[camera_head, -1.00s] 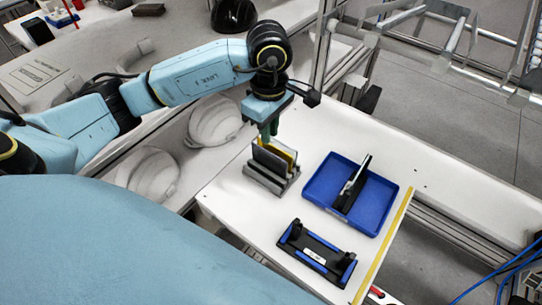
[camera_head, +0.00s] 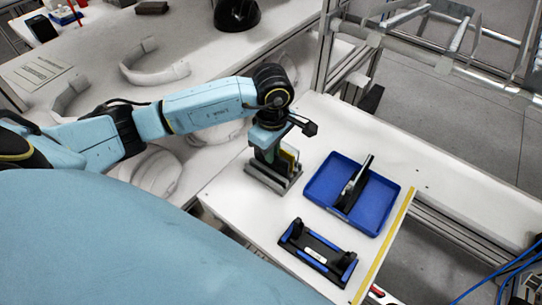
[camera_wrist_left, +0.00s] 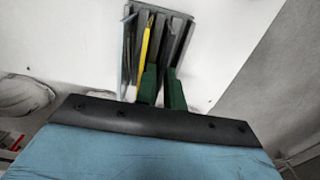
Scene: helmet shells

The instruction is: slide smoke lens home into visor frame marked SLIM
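A rack (camera_head: 271,178) with upright slots stands at the left of the white table and holds thin panels. One panel is yellow (camera_head: 290,157); the rack (camera_wrist_left: 186,22) and yellow panel (camera_wrist_left: 145,42) also show in the left wrist view. My left gripper (camera_head: 268,153) points down over the rack. Its green fingers (camera_wrist_left: 161,85) are apart, reaching to either side of a dark slot or panel; whether they touch a smoke lens is unclear. A black frame with blue pads and a white label (camera_head: 317,254) lies at the table front; its lettering is unreadable. My right gripper is not visible.
Yellow tape (camera_head: 384,247) runs along the table's right edge. Pale helmet shells lie on the bench behind my left arm. The table behind the tray is clear.

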